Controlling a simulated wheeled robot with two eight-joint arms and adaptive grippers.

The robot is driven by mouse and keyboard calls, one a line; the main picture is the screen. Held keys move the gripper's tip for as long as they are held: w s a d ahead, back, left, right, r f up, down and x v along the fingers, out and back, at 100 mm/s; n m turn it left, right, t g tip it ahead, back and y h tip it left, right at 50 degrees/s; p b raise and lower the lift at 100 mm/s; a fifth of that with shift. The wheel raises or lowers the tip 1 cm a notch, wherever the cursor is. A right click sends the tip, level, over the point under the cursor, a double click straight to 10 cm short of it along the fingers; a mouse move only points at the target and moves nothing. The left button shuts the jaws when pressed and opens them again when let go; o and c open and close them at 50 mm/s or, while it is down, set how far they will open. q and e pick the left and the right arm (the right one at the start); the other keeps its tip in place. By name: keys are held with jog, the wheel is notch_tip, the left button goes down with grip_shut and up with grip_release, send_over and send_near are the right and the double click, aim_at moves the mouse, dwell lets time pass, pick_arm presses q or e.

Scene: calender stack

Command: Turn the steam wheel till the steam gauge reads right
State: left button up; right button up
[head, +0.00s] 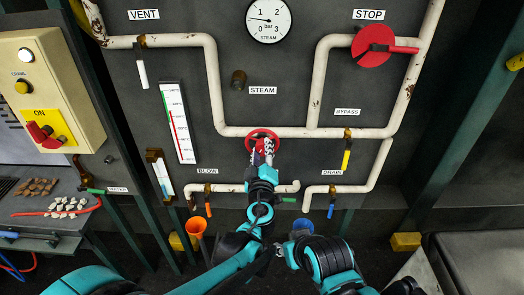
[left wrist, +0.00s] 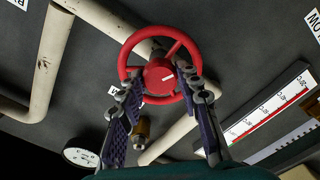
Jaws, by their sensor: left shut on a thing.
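The red steam wheel (head: 262,136) sits on the white pipe below the STEAM label; it fills the middle of the left wrist view (left wrist: 160,76), with a white mark on its hub. The steam gauge (head: 268,20) is at the top of the panel. Its needle points left, a little above 0 and below 1 bar. My right arm is at the lower middle; its jaws are not clear.
A red STOP handle (head: 373,46) is at upper right. Yellow bypass (head: 346,158), blue drain (head: 331,210) and orange blow (head: 208,208) levers hang below pipes. A control box (head: 45,80) stands at left.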

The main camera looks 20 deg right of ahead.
pick_arm(q)
jog(key=shift+n, duration=1.4)
jog(key=o, duration=1.2)
jog(key=shift+c, duration=0.2)
jog(key=v, duration=1.2)
